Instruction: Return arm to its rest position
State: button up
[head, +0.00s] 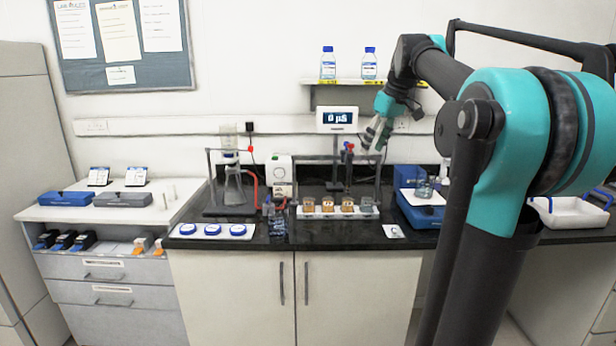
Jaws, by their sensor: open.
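My gripper (376,134) hangs over the right part of the black counter, at the end of my teal and dark arm. It points down and looks open and empty, though its fingers are small in the head view. It is apart from the counter and above the level of the glassware. My arm rises at the right of the view and bends over toward the back wall.
Below stand a white rack (338,212) with several small items, a blue device (422,216) bearing a beaker, and a filtration flask (234,188). A bottle shelf (350,82) is near my arm. A white tray (570,213) lies right. The floor-side cabinet front is clear.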

jog(key=s+f+m, duration=0.1)
jog(key=s+f, duration=0.2)
jog(key=f, duration=0.5)
jog(key=s+f+m+h, duration=0.1)
jog(key=s+f+m, duration=0.1)
jog(key=s+f, duration=0.35)
jog(key=s+f+m, duration=0.1)
jog(key=f, duration=0.8)
jog(key=s+f+m+h, duration=0.1)
jog(key=s+f+m, duration=0.2)
jog(key=s+f, duration=1.4)
jog(key=shift+s+f+t+h, duration=0.2)
jog(key=shift+f+t+h, duration=0.15)
jog(key=shift+f, duration=0.25)
